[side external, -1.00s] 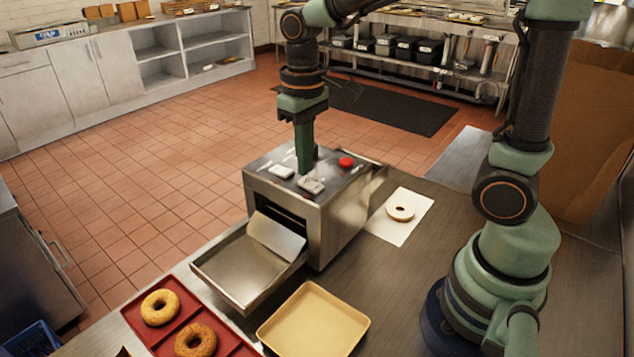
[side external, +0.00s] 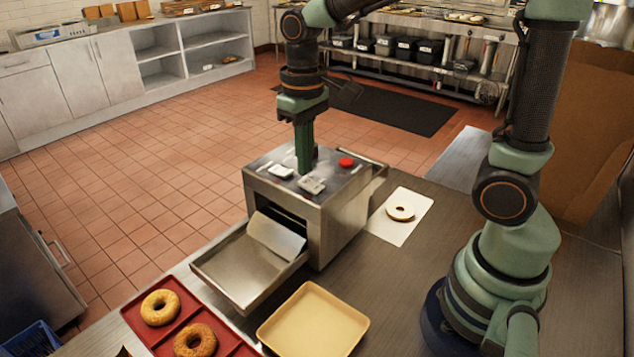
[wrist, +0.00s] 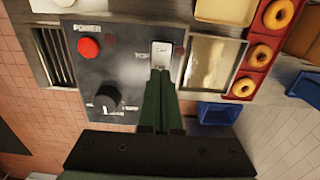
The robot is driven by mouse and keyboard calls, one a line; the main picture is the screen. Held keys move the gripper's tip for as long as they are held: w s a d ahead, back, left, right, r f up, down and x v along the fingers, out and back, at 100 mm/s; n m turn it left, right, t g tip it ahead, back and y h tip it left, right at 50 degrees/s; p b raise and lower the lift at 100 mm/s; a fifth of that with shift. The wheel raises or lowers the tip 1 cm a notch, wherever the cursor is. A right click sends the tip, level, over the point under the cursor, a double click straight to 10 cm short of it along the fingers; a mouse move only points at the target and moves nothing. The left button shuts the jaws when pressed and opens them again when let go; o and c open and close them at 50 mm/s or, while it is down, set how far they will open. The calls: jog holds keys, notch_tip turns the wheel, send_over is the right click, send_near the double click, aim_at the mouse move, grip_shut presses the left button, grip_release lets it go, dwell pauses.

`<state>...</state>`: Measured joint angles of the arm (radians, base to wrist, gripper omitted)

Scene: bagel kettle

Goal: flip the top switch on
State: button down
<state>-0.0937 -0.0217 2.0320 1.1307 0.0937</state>
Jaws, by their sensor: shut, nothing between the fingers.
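The steel toaster (side external: 345,228) has a panel on top with two pale rocker switches near its front edge. The switch beside the label TOP (wrist: 161,52) is in the upper middle of the wrist view; it appears to be the right-hand one (side external: 312,185) in the side view. The other switch (side external: 281,171) is to its left and is hidden behind my fingers in the wrist view. My gripper (side external: 304,170) is shut and empty, pointing down at the panel. In the wrist view its fingertips (wrist: 160,72) are at the lower end of the top switch; I cannot tell if they touch.
A red power button (side external: 346,162) and a black knob (wrist: 107,97) share the panel. A metal tray (side external: 225,275) sticks out in front. A red tray (side external: 140,318) with bagels, an empty tan tray (side external: 315,320) and a bagel (side external: 400,211) on white paper lie around the toaster.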

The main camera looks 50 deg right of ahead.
jog(key=shift+f, duration=0.9)
dwell(0.3)
jog(key=shift+r, duration=3.55)
jog(key=s, duration=0.1)
jog(key=t, duration=0.6)
send_near(312, 181)
jog(key=shift+w+d+r, duration=0.1)
jog(key=shift+d+r, duration=0.1)
jog(key=shift+d, duration=0.45)
jog(key=shift+w+d+r, duration=0.1)
jog(key=shift+d+r, duration=0.1)
jog(key=shift+d, duration=0.45)
